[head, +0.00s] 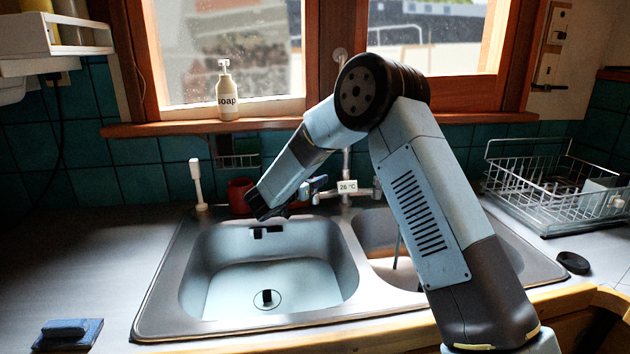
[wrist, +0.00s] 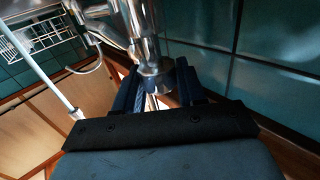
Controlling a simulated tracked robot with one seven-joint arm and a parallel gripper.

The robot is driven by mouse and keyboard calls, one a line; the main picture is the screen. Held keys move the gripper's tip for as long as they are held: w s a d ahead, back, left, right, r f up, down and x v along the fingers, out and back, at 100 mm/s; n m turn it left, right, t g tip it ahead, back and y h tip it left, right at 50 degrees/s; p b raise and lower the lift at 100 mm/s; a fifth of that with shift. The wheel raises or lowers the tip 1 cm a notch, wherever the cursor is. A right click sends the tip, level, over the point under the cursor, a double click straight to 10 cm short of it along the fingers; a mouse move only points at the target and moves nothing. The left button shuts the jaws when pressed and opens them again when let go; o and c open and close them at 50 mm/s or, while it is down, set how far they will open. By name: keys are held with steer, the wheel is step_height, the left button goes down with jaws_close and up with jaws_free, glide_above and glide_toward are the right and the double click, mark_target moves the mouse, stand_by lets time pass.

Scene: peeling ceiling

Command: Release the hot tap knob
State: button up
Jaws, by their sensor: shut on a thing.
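The chrome mixer tap (head: 345,160) stands behind the sink, with a small display reading 26 °C (head: 347,186). My gripper (head: 316,188) is at the left end of the tap body, and the arm hides part of that end in the head view. In the wrist view my gripper (wrist: 157,92) has its two dark blue fingers on either side of the chrome hot tap knob (wrist: 153,82). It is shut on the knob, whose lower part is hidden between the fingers.
The double steel sink (head: 350,262) lies below. A red mug (head: 239,195) and a white brush (head: 197,185) stand left of my gripper. A soap bottle (head: 226,92) is on the windowsill. A wire dish rack (head: 560,185) is at right.

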steer(key=m+g+h, duration=0.4)
steer(key=g, duration=0.1)
steer(key=shift+m+g+h, duration=0.3)
steer(key=shift+m+g, duration=0.1)
steer(key=shift+g, duration=0.3)
steer(key=o, duration=0.9)
steer(key=shift+o, duration=0.2)
steer(key=v, duration=1.3)
steer(key=shift+a+f, duration=0.3)
steer(key=shift+a, duration=0.1)
